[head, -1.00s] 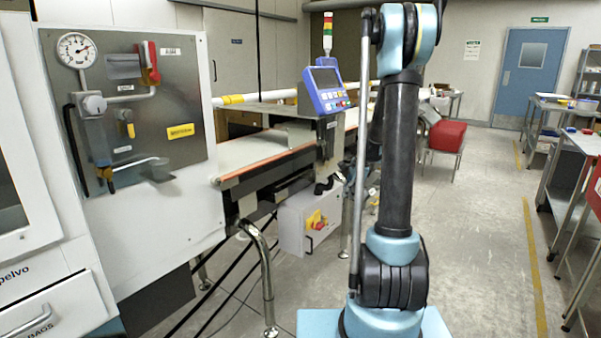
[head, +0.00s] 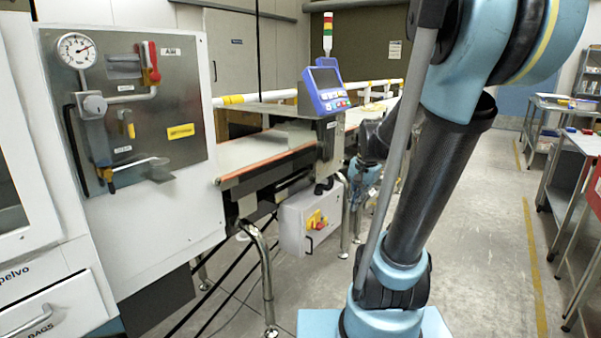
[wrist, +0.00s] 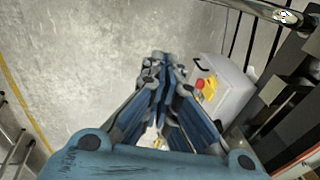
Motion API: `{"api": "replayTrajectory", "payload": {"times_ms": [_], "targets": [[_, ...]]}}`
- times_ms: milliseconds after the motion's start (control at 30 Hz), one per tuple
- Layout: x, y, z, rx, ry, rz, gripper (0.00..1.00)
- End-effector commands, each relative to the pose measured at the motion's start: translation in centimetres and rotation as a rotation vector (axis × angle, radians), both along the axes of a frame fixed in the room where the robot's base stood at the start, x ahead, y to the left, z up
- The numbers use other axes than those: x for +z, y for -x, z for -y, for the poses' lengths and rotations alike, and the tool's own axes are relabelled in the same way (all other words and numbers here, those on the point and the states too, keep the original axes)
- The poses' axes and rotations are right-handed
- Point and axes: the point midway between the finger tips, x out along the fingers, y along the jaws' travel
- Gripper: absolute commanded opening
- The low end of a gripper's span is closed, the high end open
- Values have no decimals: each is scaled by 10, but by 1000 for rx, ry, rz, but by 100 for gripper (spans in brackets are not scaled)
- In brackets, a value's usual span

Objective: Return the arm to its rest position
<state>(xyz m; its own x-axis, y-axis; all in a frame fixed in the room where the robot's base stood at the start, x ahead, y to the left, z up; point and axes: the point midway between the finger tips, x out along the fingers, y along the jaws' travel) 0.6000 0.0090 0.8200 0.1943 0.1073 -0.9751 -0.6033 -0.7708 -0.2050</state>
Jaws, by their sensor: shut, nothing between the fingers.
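My gripper (wrist: 160,62) shows in the wrist view, its blue fingers drawn together at the tips with nothing between them. It points down over bare grey floor, beside the white control box (wrist: 228,88) with its red and yellow switch. In the head view my arm rises at right of centre, leaning right, with its upper joint near the top edge. A dark wrist part of my arm shows behind it near the belt frame; the fingertips are hard to make out there.
The checkweigher belt (head: 250,151) and its blue display (head: 325,90) stand left of my arm. The control box (head: 308,221) hangs below. A white cabinet with a gauge panel (head: 130,110) is at left. Steel tables (head: 570,140) stand at right. The floor between is clear.

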Motion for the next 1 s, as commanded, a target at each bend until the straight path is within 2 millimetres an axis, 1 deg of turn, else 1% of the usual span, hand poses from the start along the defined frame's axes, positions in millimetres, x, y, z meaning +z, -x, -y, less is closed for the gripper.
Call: {"api": "replayTrajectory", "payload": {"times_ms": [33,200,367,600,700,800,1000], "targets": [[-1,14,-1,38,13,3,0],[-6,52,0,174,64,15,0],[-15,86,1,303,111,24,0],[-34,133,4,497,179,32,0],[-43,148,6,566,203,35,0],[-50,159,7,620,222,35,0],[-56,168,9,670,240,36,0]]}}
